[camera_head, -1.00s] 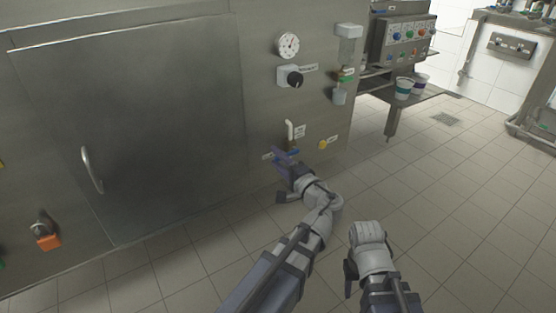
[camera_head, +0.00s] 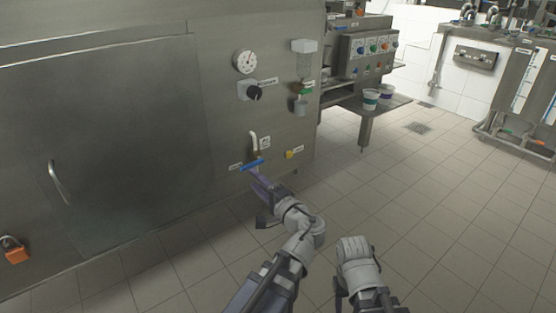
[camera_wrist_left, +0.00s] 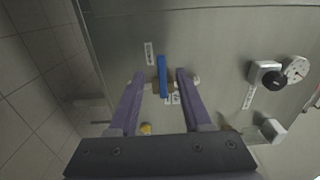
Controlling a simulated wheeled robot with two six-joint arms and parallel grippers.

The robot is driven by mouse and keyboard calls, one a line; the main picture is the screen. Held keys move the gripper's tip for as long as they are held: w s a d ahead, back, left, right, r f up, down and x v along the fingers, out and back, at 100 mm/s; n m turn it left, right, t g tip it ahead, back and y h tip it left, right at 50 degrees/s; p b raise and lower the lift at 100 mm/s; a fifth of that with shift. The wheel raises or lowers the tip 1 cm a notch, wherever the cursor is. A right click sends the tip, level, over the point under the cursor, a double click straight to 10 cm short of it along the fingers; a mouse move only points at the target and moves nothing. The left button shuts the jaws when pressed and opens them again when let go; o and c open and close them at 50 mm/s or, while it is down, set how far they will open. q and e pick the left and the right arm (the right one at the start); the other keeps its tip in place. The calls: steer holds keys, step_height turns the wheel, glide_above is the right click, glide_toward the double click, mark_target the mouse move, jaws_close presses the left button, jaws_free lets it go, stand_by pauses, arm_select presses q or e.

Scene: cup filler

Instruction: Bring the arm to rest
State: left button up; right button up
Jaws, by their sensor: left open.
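My left gripper (camera_head: 257,183) is open, its purple fingers pointing at the steel machine front just below a blue valve handle (camera_head: 252,165). In the left wrist view, the two spread fingers of the left gripper (camera_wrist_left: 159,76) have the blue handle (camera_wrist_left: 162,75) showing between their tips. Nothing is held, and the handle appears apart from both fingers. A white bent pipe (camera_head: 254,142) rises above the handle. My right arm is folded at the lower middle right of the head view; its gripper fingers do not show.
The machine front carries a gauge (camera_head: 245,62), a black knob (camera_head: 254,92), a yellow knob (camera_head: 290,154) and a door handle (camera_head: 59,182). Cups (camera_head: 371,99) stand on a shelf at the back right. The tiled floor (camera_head: 430,200) at right is open.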

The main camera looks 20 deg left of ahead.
arm_select(q)
steer(key=s+d+f+n+g+h+p, duration=0.3)
steer(key=s+d+f+g+h+p, duration=0.3)
steer(key=f, duration=0.3)
steer(key=s+d+f+g+h+p, duration=0.2)
steer(key=s+d+g+h+p, duration=0.4)
steer(key=s+d, duration=0.6)
step_height(320, 180, up, 37)
steer(key=h+p, duration=0.1)
steer(key=p, duration=3.5)
steer(key=shift+w+a+r+n+t, duration=0.15)
steer(key=shift+w+a+n+t, duration=0.15)
steer(key=shift+t, duration=0.1)
